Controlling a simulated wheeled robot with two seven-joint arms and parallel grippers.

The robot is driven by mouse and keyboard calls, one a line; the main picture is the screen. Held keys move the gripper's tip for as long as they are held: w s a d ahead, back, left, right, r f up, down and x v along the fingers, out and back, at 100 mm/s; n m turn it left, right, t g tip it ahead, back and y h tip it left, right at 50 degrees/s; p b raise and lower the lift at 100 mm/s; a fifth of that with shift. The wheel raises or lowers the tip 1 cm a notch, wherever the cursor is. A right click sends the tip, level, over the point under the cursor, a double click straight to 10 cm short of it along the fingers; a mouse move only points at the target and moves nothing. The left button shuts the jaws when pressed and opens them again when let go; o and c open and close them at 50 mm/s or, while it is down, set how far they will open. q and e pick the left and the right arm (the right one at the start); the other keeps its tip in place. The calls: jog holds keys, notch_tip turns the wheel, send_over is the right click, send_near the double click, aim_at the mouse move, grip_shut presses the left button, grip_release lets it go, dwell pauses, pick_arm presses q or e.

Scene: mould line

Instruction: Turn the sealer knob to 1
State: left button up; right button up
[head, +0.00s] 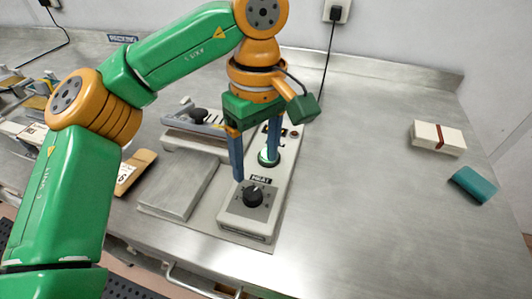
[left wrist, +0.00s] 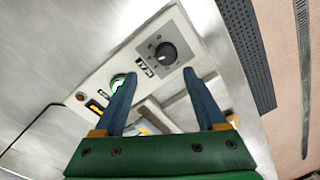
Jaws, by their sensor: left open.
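The sealer's control box (head: 230,221) is a pale unit on the steel bench, with a panel marked HEAT. Its black knob (head: 253,195) sits on a dark dial plate near the front end. In the left wrist view the knob (left wrist: 166,53) lies ahead of the fingers; its pointer setting is too small to read. My left gripper (head: 254,170) is open and empty, above the box and just behind the knob, not touching it. Its two blue fingers also show in the left wrist view (left wrist: 158,80). My right gripper is not in view.
A green-lit round button (head: 268,157) sits behind the knob, partly hidden by a finger. A flat grey plate (head: 177,190) lies left of the box. A white box with a brown band (head: 438,138) and a teal block (head: 473,185) lie at right. The bench between is clear.

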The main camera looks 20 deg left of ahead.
aim_at(253, 194)
pick_arm(q)
jog(key=f, duration=0.2)
jog(key=s+f+b, duration=0.1)
jog(key=f, duration=0.1)
jog(key=s+f+b, duration=0.1)
jog(key=f, duration=0.1)
jog(key=shift+f, duration=0.15)
jog(key=shift+w+a+f, duration=0.1)
jog(key=shift+w+f, duration=0.05)
jog(key=shift+f, duration=0.05)
jog(key=shift+r, duration=0.1)
grip_shut()
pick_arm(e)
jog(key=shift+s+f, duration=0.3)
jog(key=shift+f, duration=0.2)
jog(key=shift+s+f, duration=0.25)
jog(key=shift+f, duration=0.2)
